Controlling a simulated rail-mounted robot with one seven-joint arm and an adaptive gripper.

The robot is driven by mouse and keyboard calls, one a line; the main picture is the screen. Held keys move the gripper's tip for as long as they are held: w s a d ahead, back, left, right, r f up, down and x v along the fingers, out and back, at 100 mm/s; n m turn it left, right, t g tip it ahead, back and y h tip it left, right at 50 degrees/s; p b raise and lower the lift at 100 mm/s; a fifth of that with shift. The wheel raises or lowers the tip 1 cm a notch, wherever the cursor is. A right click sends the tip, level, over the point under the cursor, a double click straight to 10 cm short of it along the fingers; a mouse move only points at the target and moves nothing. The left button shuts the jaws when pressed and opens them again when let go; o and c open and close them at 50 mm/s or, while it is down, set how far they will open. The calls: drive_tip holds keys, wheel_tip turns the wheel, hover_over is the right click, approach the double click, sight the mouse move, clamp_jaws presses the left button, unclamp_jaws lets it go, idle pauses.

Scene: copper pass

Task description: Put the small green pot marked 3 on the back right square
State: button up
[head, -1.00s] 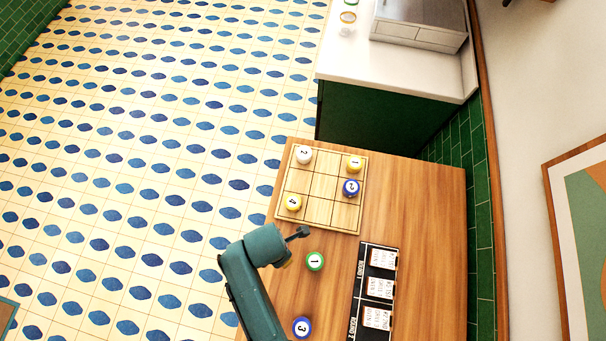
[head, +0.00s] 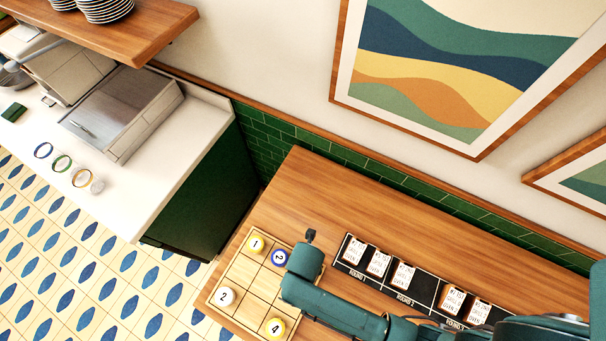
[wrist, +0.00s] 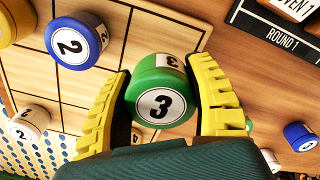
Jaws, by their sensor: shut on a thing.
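The small green pot marked 3 (wrist: 160,95) is held between the yellow pads of my gripper (wrist: 160,72) in the wrist view. In the head view my arm hides that corner of the board (head: 247,275), the gripper and the held pot.
On the board, a blue pot 2 (head: 280,257) stands beside the back right square. Yellow 1 (head: 256,244), white 2 (head: 224,297) and yellow 4 (head: 275,327) occupy other squares. A black card strip (head: 420,284) lies right of the board. A blue pot 3 (wrist: 300,136) stands off the board.

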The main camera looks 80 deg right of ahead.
wheel_tip(320, 180, down, 5)
drive_tip(key=shift+w+f, duration=0.1)
drive_tip(key=shift+f, duration=0.1)
drive_tip(key=o, duration=1.2)
wheel_tip(320, 180, up, 12)
drive_tip(key=shift+r+p, duration=0.2)
drive_tip(key=shift+p, duration=0.2)
